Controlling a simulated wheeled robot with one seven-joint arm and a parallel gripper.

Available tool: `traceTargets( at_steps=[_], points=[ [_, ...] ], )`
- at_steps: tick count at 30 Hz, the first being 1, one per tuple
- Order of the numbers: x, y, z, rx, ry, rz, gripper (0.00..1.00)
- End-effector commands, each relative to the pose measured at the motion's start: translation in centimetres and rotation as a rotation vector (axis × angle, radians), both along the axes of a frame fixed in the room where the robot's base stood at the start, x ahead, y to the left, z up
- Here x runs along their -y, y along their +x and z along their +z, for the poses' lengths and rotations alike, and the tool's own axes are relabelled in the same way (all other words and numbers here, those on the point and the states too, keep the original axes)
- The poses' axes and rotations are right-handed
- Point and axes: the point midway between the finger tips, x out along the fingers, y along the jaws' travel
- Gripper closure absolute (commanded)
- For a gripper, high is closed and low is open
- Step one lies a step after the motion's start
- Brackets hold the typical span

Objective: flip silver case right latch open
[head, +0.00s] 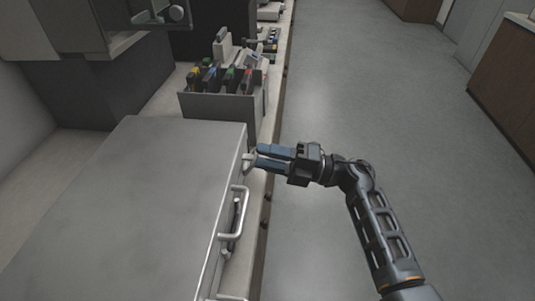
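The silver case (130,205) is a large, flat-topped grey box on the counter at the left, and its lid looks shut. Its front side faces right and carries a bar handle (243,208). A small pale latch (248,161) sits at the far end of that front side. Another pale fitting (230,297) is cut off by the bottom edge. My gripper (259,158) points left, with its dark blue fingertips at or very near the far latch. Two fingers show with little space between them. Whether they touch or grip the latch is too small to tell.
A grey holder (212,106) with several dark, colour-marked items stands just beyond the case. Dark equipment (70,88) fills the back left. The counter's front edge runs close along the case. The grey floor (370,70) at the right is clear.

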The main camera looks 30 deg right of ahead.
Motion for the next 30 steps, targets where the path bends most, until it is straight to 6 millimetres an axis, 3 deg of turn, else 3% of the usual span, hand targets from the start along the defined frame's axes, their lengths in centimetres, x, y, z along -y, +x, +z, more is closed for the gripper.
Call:
traceTargets(
  at_steps=[7,19,30],
  points=[
    [-0.11,0.07,0.01,0.0,0.0,0.0,0.64],
    [-0.1,0.05,0.0,0.0,0.0,0.0,1.0],
    [-0.08,0.02,-0.19,0.004,0.005,0.0,1.0]
  ],
)
